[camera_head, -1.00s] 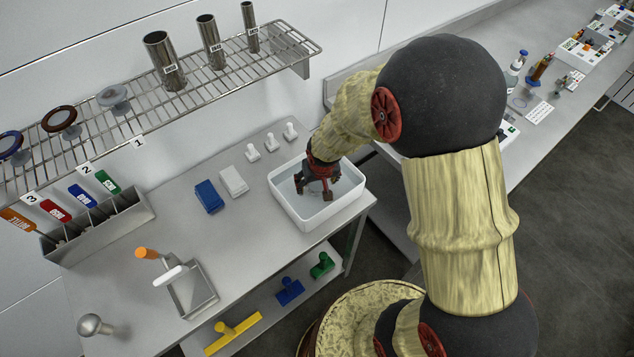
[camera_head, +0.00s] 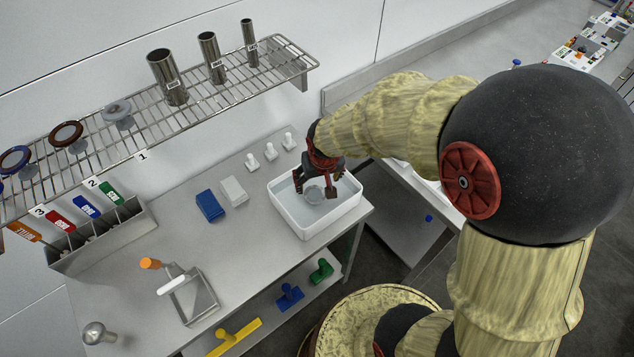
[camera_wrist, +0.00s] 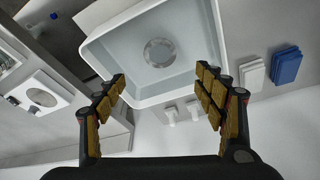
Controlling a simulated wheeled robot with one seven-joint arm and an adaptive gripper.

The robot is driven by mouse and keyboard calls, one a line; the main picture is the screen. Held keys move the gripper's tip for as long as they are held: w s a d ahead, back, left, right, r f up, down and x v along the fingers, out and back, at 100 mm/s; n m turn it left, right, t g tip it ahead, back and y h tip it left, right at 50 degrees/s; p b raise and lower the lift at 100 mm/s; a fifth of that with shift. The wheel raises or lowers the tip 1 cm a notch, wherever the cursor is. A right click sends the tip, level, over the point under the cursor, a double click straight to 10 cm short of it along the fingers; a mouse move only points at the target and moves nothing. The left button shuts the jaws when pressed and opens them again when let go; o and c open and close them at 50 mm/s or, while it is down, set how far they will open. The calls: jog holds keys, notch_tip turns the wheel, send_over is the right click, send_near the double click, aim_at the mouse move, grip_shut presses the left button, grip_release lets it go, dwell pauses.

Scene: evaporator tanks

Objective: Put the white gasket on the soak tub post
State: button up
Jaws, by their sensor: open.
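The white soak tub (camera_head: 283,213) stands at the bench's right end, with shallow clear liquid inside. A pale grey-white round disc (camera_head: 314,195), apparently the white gasket, lies flat in it; it also shows in the wrist view (camera_wrist: 159,52) near the tub's middle. I cannot tell whether a post passes through it. My gripper (camera_head: 316,186) is open and empty above the disc, its fingers apart. In the wrist view the fingers (camera_wrist: 162,80) spread either side of the tub's near rim, clear of the disc.
A wire shelf (camera_head: 215,88) holds steel cylinders and blue, brown and grey rings. White pegs (camera_head: 270,151), a blue block (camera_head: 210,205) and a white block (camera_head: 233,191) stand left of the tub. A lower shelf holds coloured handled tools.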

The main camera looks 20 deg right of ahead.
jog(key=s+r+n+t, duration=0.1)
jog(key=s+r+t, duration=0.1)
jog(key=s+r, duration=1.6)
notch_tip(320, 180, up, 4)
jog(key=shift+d, duration=0.25)
notch_tip(320, 180, down, 5)
jog(key=b, duration=0.4)
jog(key=shift+r+b, duration=0.2)
jog(key=shift+b, duration=0.1)
